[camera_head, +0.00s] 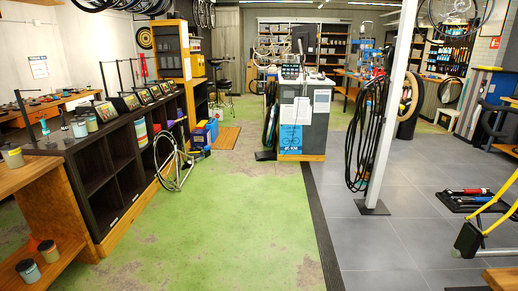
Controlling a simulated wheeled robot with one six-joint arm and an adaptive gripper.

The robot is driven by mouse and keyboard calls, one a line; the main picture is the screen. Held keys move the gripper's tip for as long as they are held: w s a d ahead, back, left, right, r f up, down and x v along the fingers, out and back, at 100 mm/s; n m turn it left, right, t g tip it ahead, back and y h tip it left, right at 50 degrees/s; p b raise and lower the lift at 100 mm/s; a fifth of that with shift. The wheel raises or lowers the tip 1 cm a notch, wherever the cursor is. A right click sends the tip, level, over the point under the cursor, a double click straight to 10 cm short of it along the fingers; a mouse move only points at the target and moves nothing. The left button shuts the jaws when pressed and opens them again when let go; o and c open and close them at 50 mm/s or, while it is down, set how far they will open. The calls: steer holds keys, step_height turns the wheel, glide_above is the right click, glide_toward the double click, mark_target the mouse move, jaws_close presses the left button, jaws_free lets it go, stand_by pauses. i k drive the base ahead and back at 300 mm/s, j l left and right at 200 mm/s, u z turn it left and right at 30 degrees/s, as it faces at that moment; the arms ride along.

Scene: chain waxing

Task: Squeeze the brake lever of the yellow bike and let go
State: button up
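Yellow tubes (496,201) show at the right edge, cut off by the picture. They may be part of the yellow bike or of a stand; I cannot tell which. A dark block (467,240) sits at their lower end. No brake lever can be made out. My gripper is not in view.
A dark shelf unit (118,168) runs along the left, with a pale bike frame (172,160) leaning near it. A counter (303,130) stands in the middle back. A white post (388,115) hung with black tyres stands right of it. The green floor (225,225) ahead is clear.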

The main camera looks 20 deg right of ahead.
mark_target(477, 111)
steer(key=i+l+z, duration=0.1)
steer(key=i+z, duration=0.15)
steer(key=z, duration=0.15)
steer(key=i+z, duration=0.25)
steer(key=z, duration=0.2)
steer(key=i+z, duration=0.25)
steer(key=z, duration=0.15)
steer(key=i+j+z, duration=0.2)
steer(key=z, duration=0.25)
steer(key=i+j, duration=0.45)
steer(key=i+j+z, duration=0.15)
steer(key=i+j, duration=0.65)
steer(key=j, duration=0.25)
steer(key=i+j+z, duration=0.15)
steer(key=i+j, duration=0.25)
steer(key=j, duration=0.1)
